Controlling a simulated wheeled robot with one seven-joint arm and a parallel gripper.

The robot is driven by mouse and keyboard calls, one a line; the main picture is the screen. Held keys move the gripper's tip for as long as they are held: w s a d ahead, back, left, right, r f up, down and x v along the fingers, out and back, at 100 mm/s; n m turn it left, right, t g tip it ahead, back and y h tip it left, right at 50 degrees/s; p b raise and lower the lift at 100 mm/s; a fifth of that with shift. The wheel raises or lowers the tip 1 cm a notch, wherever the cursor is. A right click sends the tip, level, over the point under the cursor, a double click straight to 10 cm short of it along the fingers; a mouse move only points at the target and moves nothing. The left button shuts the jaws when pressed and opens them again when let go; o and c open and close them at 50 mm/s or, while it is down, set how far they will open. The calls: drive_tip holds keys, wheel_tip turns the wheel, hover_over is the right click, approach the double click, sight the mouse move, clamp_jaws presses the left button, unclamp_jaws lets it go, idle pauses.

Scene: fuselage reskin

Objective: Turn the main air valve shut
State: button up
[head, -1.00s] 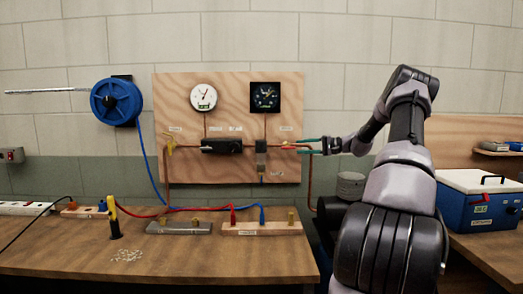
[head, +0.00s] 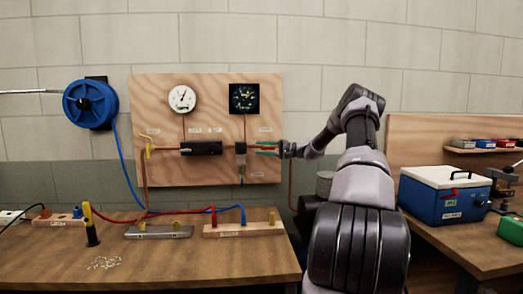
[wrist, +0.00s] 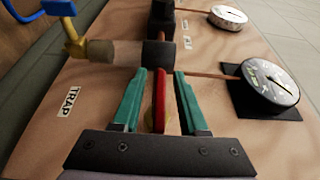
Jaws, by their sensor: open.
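A red lever handle (wrist: 160,98), which I take to be the main air valve's, stands upright between my fingers in the wrist view. A brass-coloured part shows at its base, partly hidden. My gripper (wrist: 157,76) has its two teal fingers apart, one on each side of the lever, with gaps showing. In the head view my gripper (head: 266,149) is at the right side of the plywood board (head: 205,110), at the copper pipe. The fingers cover the valve there.
Left of my gripper is the trap (head: 240,148), also close ahead in the wrist view (wrist: 158,54). A black gauge (head: 244,98) and a white gauge (head: 182,98) are above. A yellow lever (head: 148,148) is far left. A blue cool box (head: 444,196) stands right.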

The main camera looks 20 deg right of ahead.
drive_tip(key=shift+w+a, duration=0.1)
clamp_jaws()
